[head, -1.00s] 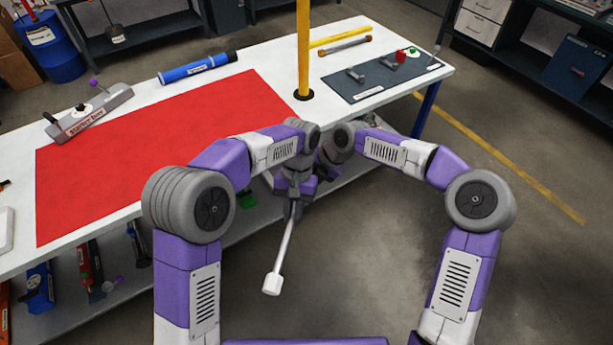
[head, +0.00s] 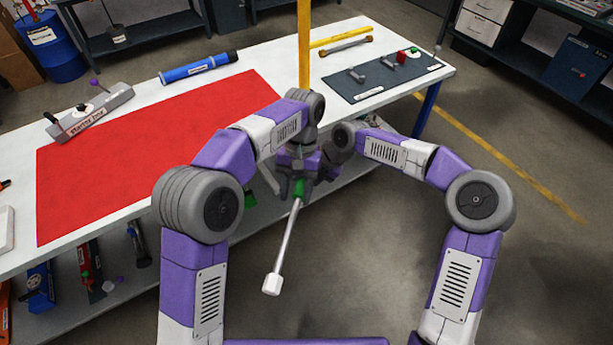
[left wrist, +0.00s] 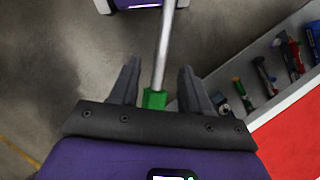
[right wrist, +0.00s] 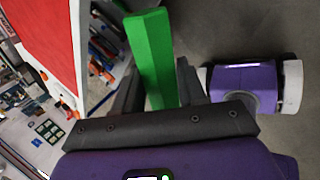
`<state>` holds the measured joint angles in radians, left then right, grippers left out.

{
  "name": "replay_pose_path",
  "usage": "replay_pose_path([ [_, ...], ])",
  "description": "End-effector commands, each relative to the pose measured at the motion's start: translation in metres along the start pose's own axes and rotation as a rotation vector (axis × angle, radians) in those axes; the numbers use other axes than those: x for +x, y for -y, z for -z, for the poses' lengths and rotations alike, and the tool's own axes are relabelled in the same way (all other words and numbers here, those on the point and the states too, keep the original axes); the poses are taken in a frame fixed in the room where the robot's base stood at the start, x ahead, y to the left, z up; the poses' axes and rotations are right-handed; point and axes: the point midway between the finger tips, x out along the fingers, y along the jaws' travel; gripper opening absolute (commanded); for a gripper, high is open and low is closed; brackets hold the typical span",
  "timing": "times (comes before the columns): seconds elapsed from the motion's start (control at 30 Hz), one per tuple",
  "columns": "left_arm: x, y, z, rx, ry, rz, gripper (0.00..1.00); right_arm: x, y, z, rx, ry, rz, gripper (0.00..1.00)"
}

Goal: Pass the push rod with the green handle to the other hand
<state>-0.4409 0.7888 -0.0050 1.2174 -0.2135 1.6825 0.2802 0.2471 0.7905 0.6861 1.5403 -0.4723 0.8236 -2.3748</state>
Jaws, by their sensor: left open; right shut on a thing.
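The push rod has a green handle (head: 299,188), a grey shaft (head: 286,238) and a white block at its lower end (head: 271,284). It hangs tilted in front of the bench. My left gripper (head: 296,196) is open, its fingers on either side of the rod near the handle. The left wrist view shows the shaft (left wrist: 164,50) running between the spread fingers and the green handle (left wrist: 154,99) close to the palm. My right gripper (right wrist: 157,80) is shut on the green handle (right wrist: 152,50), which sticks out past its fingers. In the head view the right fingers are partly hidden.
The white bench with a red mat (head: 130,135) stands behind my grippers. A yellow post (head: 304,45) rises from it close behind my left wrist. A dark mat (head: 385,80) with small parts lies at right. The floor at front right is clear.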

Motion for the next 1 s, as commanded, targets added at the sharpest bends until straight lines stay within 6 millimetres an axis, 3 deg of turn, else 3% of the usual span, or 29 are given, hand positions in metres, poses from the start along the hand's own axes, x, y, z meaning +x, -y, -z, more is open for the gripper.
replay_pose_path([
  [0.3,-0.043,-0.001,0.001,0.000,-0.001,0.000,0.47,0.000,-0.001,0.000,0.000,0.000,-0.001,0.00],
  [0.53,-0.054,0.001,0.001,-0.001,-0.001,0.000,0.47,0.000,-0.001,0.000,0.000,0.000,-0.001,0.00],
  [0.67,-0.050,0.016,0.007,-0.020,-0.029,-0.010,0.47,0.000,-0.001,0.000,0.000,0.000,-0.001,0.00],
  [0.77,-0.035,0.044,0.020,-0.051,-0.083,-0.029,0.47,0.000,-0.001,0.000,0.000,0.000,-0.001,0.00],
  [0.83,-0.011,0.063,0.034,-0.069,-0.120,-0.050,0.47,0.000,-0.001,0.000,0.000,0.000,-0.001,0.00],
  [1.0,0.076,0.076,0.066,-0.078,-0.170,-0.129,0.47,0.000,-0.001,0.000,0.000,0.000,-0.001,0.00],
])
